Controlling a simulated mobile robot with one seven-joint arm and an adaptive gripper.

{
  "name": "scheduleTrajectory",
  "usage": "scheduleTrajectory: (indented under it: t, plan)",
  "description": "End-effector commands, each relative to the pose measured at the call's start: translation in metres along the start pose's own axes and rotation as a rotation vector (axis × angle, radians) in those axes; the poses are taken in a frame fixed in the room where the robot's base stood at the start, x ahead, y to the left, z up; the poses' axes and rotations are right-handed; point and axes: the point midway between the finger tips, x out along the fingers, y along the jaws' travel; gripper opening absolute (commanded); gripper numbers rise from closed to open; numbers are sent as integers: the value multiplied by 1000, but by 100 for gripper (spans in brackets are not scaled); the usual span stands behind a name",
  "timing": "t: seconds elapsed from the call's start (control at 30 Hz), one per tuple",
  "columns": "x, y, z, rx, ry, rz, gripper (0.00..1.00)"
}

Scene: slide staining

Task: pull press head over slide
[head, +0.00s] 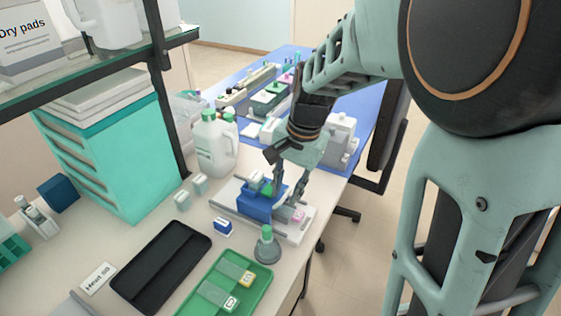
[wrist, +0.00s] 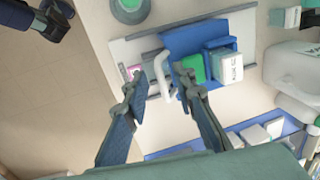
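The press has a pale base plate with rails (head: 228,226); the plate also shows in the wrist view (wrist: 125,52). On it sits a blue press head (head: 250,204) with a green block (wrist: 192,69) and a white labelled block (wrist: 228,67) on it. A pale, bent handle (wrist: 163,76) stands out from the press head. A slide with a pink patch (wrist: 132,72) lies at the plate's end, clear of the head. My gripper (wrist: 161,86) is open, its fingers apart on either side of the handle. Contact with the handle cannot be told.
A grey bottle with a green cap (head: 266,246) stands close in front of the press. A white jug (head: 213,145) stands behind it. A green tray (head: 225,283) and a black tray (head: 163,267) lie nearer. The bench edge is close on the right.

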Motion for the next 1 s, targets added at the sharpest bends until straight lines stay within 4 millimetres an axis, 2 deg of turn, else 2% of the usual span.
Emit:
scheduleTrajectory:
  t: [0.23,0.4,0.47,0.87,1.0]
  plan:
    - [0,0,0,-1,0,0,23]
    - [0,0,0,0,0,0,5]
    - [0,0,0,-1,0,0,0]
    - [0,1,0,0,0,0,0]
    - [-3,16,-1,3,2,-1,0]
